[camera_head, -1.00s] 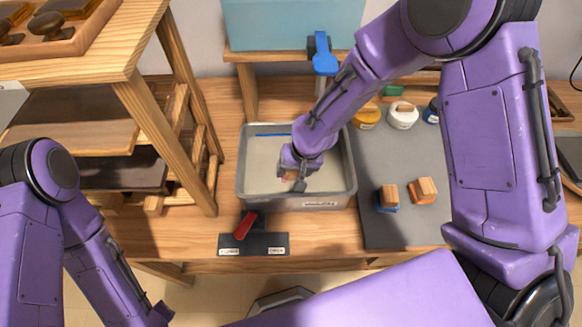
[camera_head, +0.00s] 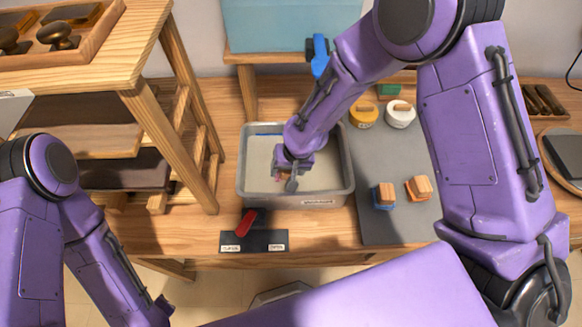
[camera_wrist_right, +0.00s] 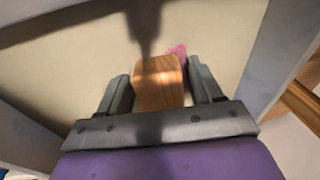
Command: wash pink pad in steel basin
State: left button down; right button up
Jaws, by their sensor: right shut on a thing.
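The steel basin (camera_head: 345,170) is a grey rectangular tub on the wooden bench, with a pale inside floor. My right gripper (camera_head: 288,182) reaches down inside it. In the right wrist view the gripper (camera_wrist_right: 160,88) is shut on the wooden handle block (camera_wrist_right: 158,80) of the pink pad. A bit of pink (camera_wrist_right: 178,50) shows beside the far end of the block; the rest of the pad is hidden under the handle. Whether the pad touches the basin floor cannot be told. My left arm is at the lower left; its gripper is out of the picture.
A blue pad (camera_head: 384,196) and an orange pad (camera_head: 418,188) with wooden handles stand on the grey mat (camera_head: 385,232) right of the basin. Yellow (camera_head: 363,112) and white (camera_head: 400,113) jars stand behind them. A red lever (camera_head: 245,222) is before the basin; a wooden shelf (camera_head: 165,125) stands left.

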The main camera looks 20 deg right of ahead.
notch_tip(320, 180, up, 6)
jog(key=p, duration=0.6)
jog(key=shift+f, duration=0.1)
jog(key=shift+r, duration=0.95)
notch_tip(320, 180, up, 6)
dwell(0.6)
dwell(0.3)
